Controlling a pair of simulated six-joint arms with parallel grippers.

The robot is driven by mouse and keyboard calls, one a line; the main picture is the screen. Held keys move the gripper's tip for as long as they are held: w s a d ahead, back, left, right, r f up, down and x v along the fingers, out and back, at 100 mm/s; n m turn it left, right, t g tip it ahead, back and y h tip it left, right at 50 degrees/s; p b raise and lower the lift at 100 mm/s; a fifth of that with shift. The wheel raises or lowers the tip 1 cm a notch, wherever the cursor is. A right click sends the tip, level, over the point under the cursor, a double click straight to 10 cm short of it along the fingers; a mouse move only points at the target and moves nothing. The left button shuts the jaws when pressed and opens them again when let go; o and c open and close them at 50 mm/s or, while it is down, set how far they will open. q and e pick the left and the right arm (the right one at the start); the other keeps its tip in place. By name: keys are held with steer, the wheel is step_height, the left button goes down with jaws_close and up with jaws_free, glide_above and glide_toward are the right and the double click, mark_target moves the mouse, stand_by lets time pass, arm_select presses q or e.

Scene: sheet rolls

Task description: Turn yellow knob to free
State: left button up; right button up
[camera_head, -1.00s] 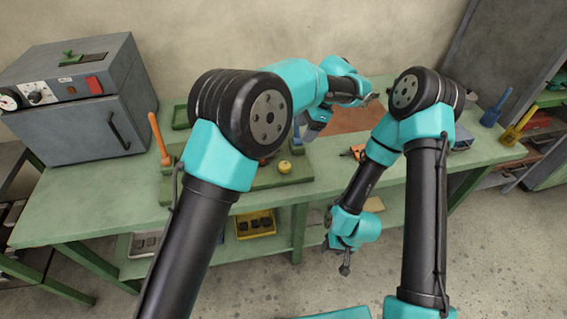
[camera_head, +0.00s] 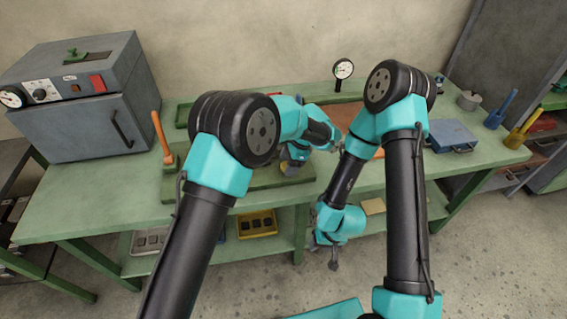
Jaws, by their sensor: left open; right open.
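The yellow knob (camera_head: 289,170) is on a green base on the workbench. It is small and mostly hidden under my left wrist, so I cannot tell which way it is turned. My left gripper (camera_head: 291,161) is over the knob, pointing down and open. Whether its fingers touch the knob is too small to tell. My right gripper (camera_head: 334,264) is open and empty, hanging low in front of the bench, well away from the knob.
The green workbench (camera_head: 95,195) carries a grey oven (camera_head: 75,130) at left, an upright orange lever (camera_head: 160,138), a round gauge (camera_head: 343,68) behind my arms, and a blue case (camera_head: 452,135) at right. A yellow tray (camera_head: 257,224) sits on the shelf below.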

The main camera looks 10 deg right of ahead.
arm_select(q)
steer(key=shift+a+f, duration=0.1)
steer(key=shift+f, duration=0.1)
steer(key=c, duration=0.9)
steer(key=shift+c, duration=0.2)
